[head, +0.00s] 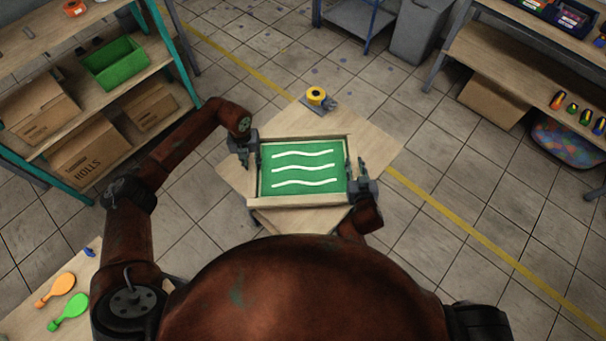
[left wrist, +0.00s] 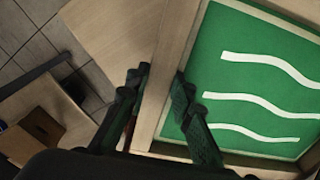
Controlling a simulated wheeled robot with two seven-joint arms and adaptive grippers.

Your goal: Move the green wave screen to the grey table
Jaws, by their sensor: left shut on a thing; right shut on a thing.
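The green wave screen (head: 302,152) is a green panel with three white wavy lines in a pale wooden frame. It also shows at the right of the left wrist view (left wrist: 245,95). My left gripper (head: 258,156) is shut on the left side of its frame; in the left wrist view its fingers (left wrist: 160,105) straddle the frame bar. My right gripper (head: 352,178) is shut on the right side of the frame. The screen is over a pale wooden tabletop (head: 376,135); I cannot tell whether they touch. A greyish table (head: 352,16) is partly visible at the top edge.
A yellow tape roll on a holder (head: 318,98) stands behind the screen. Wooden shelves with a green bin (head: 115,62) and boxes are at left. A grey bin (head: 418,30) and a wooden bench (head: 490,62) are at upper right. Tiled floor lies open at right.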

